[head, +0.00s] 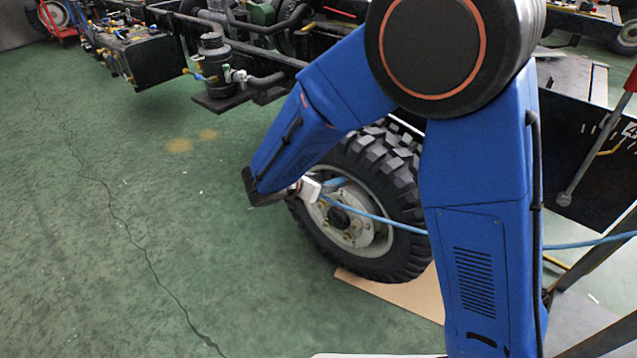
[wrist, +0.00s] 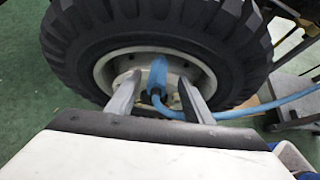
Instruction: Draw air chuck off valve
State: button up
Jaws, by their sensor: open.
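The blue air chuck (wrist: 158,72) is in front of the wheel rim in the wrist view, with its hose (wrist: 240,112) curving off to the right. My gripper (wrist: 159,86) is open, one finger on each side of the chuck, with visible gaps. In the head view the gripper (head: 309,188) is beside the wheel rim (head: 362,236), and the chuck (head: 337,182) shows just past it. The valve is hidden, so I cannot tell how the chuck sits on it.
The large black tyre (head: 390,165) stands on a tan board (head: 400,295). The hose (head: 400,227) runs right across the wheel, behind my arm. Chassis parts (head: 215,65) are at the back. The green floor (head: 120,220) to the left is clear.

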aim_at(332, 182)
jog(key=shift+x, duration=2.6)
jog(key=shift+c, duration=0.4)
grip_shut()
jog(key=shift+v, duration=2.55)
jog(key=shift+v, duration=3)
